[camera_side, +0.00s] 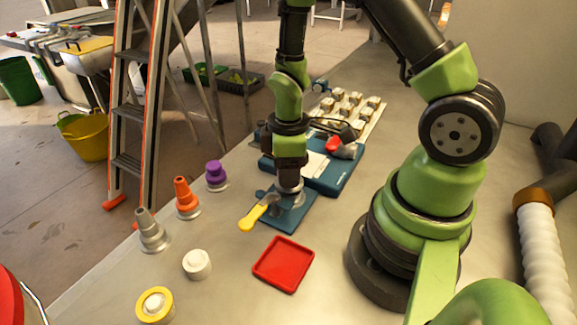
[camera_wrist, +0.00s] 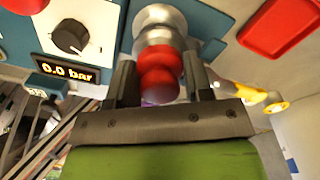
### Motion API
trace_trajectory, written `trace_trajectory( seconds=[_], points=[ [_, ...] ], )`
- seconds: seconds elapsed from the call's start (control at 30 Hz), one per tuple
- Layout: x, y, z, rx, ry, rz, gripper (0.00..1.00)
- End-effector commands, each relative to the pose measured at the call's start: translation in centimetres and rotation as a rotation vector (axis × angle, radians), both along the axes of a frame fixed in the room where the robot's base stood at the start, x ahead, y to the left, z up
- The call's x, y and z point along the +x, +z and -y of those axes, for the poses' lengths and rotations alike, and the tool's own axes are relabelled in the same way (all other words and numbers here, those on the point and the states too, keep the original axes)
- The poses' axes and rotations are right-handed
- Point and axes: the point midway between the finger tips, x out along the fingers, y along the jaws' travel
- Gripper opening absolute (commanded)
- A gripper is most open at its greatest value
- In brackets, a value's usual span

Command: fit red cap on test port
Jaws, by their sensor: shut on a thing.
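My gripper (camera_side: 290,180) points straight down over the blue plate (camera_side: 281,222) in the side view. In the wrist view its two fingers (camera_wrist: 158,62) are shut on the red cap (camera_wrist: 159,82), one on each side. The shiny silver test port (camera_wrist: 160,28) lies directly beyond the cap, in line with it. Cap and port look close or touching; I cannot tell if the cap is seated. A red patch shows on the silver, perhaps a reflection. In the side view silver metal (camera_side: 291,190) shows below the fingers, and the cap is hidden.
A yellow-handled lever (camera_side: 252,216) is at the plate's left. A red tray (camera_side: 283,264) lies in front, empty. The blue unit (camera_side: 330,176) stands behind; a display (camera_wrist: 67,70) reads 0.0 bar. Grey (camera_side: 151,232), orange (camera_side: 186,198) and purple (camera_side: 215,174) fittings stand left.

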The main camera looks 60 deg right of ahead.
Motion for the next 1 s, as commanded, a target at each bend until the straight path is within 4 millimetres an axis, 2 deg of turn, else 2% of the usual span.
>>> trace_trajectory(
  seconds=[0.8,0.83,0.87,1.0],
  points=[
    [0.0,-1.3,0.0,0.001,-0.001,-0.001,0.11],
    [0.0,-1.2,0.0,0.000,-0.001,0.000,0.53],
    [0.0,-1.2,0.0,0.000,0.000,0.000,0.57],
    [0.0,-1.2,0.0,0.000,0.000,0.000,0.57]
  ],
)
